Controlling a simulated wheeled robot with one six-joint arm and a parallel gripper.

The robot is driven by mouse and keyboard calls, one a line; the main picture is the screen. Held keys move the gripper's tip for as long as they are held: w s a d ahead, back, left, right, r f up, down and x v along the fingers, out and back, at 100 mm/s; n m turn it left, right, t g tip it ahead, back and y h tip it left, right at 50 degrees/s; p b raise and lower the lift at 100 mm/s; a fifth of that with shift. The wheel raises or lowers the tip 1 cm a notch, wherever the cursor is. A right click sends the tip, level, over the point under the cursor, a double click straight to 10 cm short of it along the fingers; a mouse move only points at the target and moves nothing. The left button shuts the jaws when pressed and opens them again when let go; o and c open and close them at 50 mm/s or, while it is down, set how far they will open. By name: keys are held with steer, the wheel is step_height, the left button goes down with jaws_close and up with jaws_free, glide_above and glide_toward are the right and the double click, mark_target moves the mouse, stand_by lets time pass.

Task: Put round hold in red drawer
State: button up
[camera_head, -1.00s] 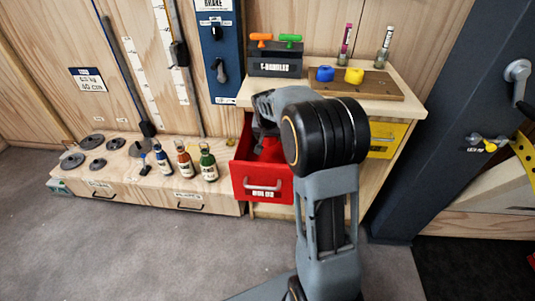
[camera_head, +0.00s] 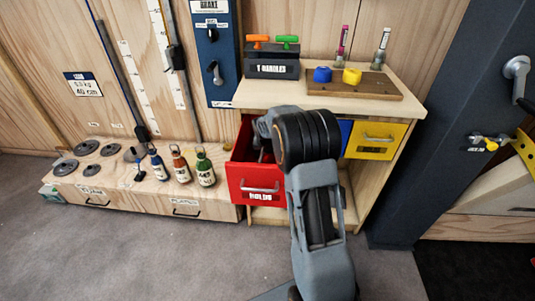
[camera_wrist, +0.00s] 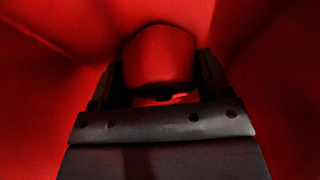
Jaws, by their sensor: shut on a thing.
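The red drawer (camera_head: 257,184), labelled HOLDS, stands pulled open at the left of the wooden cabinet. My arm reaches over its right side and down into it; my gripper is mostly hidden there in the head view. In the wrist view my gripper (camera_wrist: 159,75) is shut on the round hold (camera_wrist: 160,53), a rounded, smooth piece between the two fingers. It looks red among the drawer's red walls (camera_wrist: 45,110), so its own colour is hard to tell. Whether it touches the drawer floor cannot be told.
A yellow drawer (camera_head: 376,138) is at the cabinet's right, with a blue front partly hidden by my arm. The cabinet top bears a T-handle box (camera_head: 271,66) and a wooden board (camera_head: 375,88) with blue and yellow pieces. Bottles (camera_head: 180,163) stand on the low bench at left.

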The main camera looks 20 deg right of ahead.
steer(key=shift+f, duration=0.3)
steer(key=o, duration=1.1)
steer(key=shift+r, duration=0.1)
steer(key=shift+r, duration=0.3)
steer(key=p+v, duration=0.2)
steer(key=v, duration=0.9)
steer(key=shift+s+a+r+p, duration=0.1)
steer(key=shift+s+r+p, duration=0.1)
steer(key=shift+p, duration=0.1)
